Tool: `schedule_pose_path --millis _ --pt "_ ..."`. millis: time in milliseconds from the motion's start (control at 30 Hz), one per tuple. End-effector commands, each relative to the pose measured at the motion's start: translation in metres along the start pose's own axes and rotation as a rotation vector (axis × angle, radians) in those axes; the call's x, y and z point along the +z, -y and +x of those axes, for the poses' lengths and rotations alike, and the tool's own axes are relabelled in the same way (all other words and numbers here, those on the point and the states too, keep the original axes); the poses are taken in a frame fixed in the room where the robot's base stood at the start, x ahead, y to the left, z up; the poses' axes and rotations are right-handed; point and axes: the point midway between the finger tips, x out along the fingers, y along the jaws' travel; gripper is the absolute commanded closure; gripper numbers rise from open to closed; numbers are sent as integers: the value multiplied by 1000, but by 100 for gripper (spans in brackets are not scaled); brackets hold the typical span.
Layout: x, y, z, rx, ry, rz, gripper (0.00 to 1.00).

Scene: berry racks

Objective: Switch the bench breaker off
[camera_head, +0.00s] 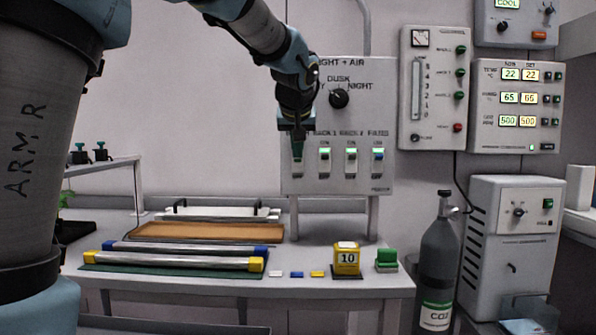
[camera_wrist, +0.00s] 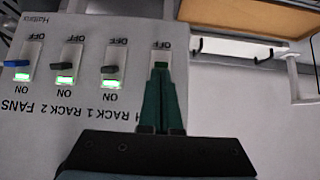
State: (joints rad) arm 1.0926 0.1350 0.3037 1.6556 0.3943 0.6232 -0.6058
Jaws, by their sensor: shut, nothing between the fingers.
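A dark rotary knob (camera_head: 339,98) sits above the breakers. The bench (camera_head: 330,286) below holds a brown tray (camera_head: 205,233), capped tubes (camera_head: 175,262) and a yellow block marked 10 (camera_head: 347,258). A grey CO2 cylinder (camera_head: 438,255) stands at the right.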

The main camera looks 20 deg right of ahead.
Motion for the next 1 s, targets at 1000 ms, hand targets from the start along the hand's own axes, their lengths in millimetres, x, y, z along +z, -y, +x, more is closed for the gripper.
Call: schedule_pose_path --millis 1000 --pt "-9 0 7 0 -113 0 100"
